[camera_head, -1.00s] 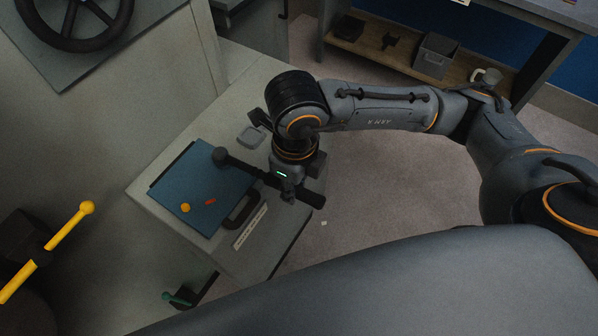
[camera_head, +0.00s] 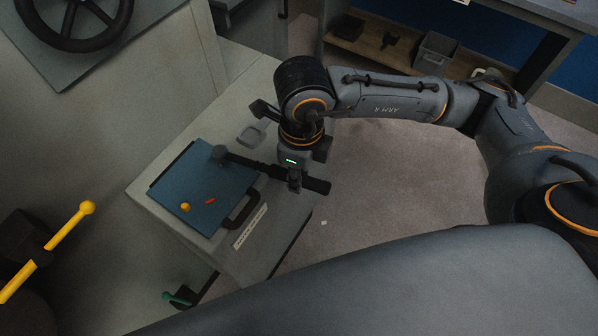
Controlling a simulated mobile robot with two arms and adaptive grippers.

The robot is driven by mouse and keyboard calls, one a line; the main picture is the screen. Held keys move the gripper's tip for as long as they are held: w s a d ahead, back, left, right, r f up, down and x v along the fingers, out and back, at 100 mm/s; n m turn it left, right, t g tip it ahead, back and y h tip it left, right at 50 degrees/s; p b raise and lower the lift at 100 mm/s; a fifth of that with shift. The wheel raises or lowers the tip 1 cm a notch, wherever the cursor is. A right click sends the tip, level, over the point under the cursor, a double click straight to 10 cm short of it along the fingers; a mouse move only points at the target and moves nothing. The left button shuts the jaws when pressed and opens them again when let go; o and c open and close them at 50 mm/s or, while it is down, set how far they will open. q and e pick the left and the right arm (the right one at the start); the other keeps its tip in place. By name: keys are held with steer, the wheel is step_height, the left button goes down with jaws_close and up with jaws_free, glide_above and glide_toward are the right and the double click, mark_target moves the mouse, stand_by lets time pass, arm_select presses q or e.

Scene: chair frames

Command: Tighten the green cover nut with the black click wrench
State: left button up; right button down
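The black wrench (camera_head: 250,164) is over the grey cabinet top. Its round head (camera_head: 219,153) is above the blue panel and its grip end points right, past the cabinet's edge. My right gripper (camera_head: 293,184) comes down from above and is shut around the wrench's shaft near the grip; its fingers are small and dark here. A small green part (camera_head: 180,297) shows low on the cabinet's front; I cannot tell whether it is the cover nut. The wrench head is well away from it. My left gripper is not in view.
The blue panel (camera_head: 181,171) with a dark handle (camera_head: 241,212) carries a small yellow piece (camera_head: 185,207) and a red one (camera_head: 210,201). A grey dish (camera_head: 251,137) lies behind. A yellow lever (camera_head: 70,225) juts out at left. A bench with a grey bin (camera_head: 437,53) stands at back.

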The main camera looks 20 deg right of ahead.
steer(key=shift+r, duration=0.35)
